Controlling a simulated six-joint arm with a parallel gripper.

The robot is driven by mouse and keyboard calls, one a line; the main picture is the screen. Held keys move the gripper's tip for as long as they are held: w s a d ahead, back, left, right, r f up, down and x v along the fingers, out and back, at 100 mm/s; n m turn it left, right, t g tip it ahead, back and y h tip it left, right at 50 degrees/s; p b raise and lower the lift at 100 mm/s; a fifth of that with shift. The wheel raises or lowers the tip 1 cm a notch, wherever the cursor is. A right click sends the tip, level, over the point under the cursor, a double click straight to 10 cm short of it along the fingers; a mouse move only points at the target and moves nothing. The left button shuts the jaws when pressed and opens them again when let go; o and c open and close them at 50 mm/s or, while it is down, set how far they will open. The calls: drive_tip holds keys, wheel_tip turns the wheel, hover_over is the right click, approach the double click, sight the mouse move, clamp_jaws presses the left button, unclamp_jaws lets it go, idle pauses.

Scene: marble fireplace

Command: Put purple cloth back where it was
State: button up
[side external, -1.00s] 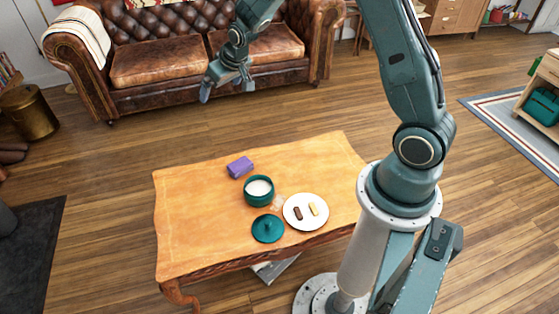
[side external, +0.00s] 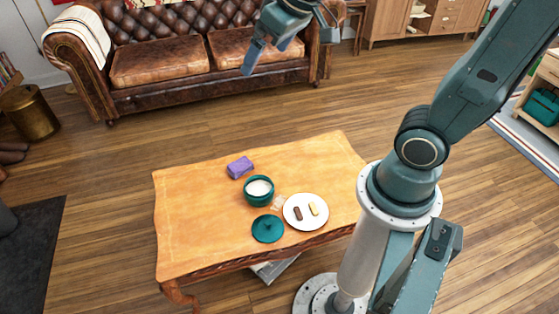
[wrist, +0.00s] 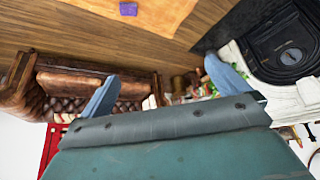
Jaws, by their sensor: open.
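The purple cloth (side external: 240,167) lies folded on the wooden table (side external: 190,220), near its back edge, left of and behind the teal pot. It also shows small at the top of the wrist view (wrist: 128,8). My gripper (side external: 262,58) is high in the air in front of the sofa, well away from the cloth. In the wrist view its two blue fingers (wrist: 160,88) are spread wide apart with nothing between them.
A teal pot (side external: 258,203) with white contents, its teal lid (side external: 268,229) and a white plate (side external: 289,214) with two small pieces stand close together on the table. The table's left part is bare. A brown leather sofa (side external: 160,66) stands behind.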

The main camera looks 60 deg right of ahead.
drive_tip(key=s+a+n, duration=0.1)
drive_tip(key=s+a, duration=0.1)
drive_tip(key=s, duration=1.1)
drive_tip(key=shift+a+r+y, duration=0.15)
drive_tip(key=shift+r+y, duration=0.15)
drive_tip(key=shift+r, duration=0.15)
